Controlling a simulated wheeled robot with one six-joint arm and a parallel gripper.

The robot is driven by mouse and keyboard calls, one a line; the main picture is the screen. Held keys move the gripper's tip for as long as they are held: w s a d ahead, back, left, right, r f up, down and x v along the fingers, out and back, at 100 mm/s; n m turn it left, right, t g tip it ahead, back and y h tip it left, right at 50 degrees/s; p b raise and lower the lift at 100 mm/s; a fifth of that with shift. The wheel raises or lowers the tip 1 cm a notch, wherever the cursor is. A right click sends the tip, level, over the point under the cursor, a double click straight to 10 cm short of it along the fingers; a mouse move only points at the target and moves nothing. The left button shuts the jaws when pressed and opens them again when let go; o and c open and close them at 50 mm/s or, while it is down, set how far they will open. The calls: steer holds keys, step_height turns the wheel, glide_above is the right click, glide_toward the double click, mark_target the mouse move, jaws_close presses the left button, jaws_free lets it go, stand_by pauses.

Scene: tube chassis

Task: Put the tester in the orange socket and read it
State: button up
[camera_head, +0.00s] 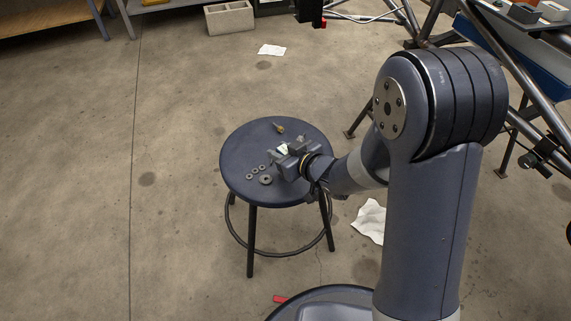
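My gripper (284,153) is over the dark blue round stool (240,149), low near the seat. A small pale item with a hint of green (283,149) shows at the fingers. It may be the tester, but it is too small to tell, and I cannot tell whether the fingers are closed on it. I cannot make out an orange socket in this view.
Several grey washers or nuts (266,180) and a small brass-tipped part (279,128) lie on the stool. A tube chassis (488,48) stands at the right. White papers (271,50) and a grey block (230,17) are on the floor. The left floor is clear.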

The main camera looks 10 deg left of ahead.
jaws_close()
steer(key=shift+r, duration=0.1)
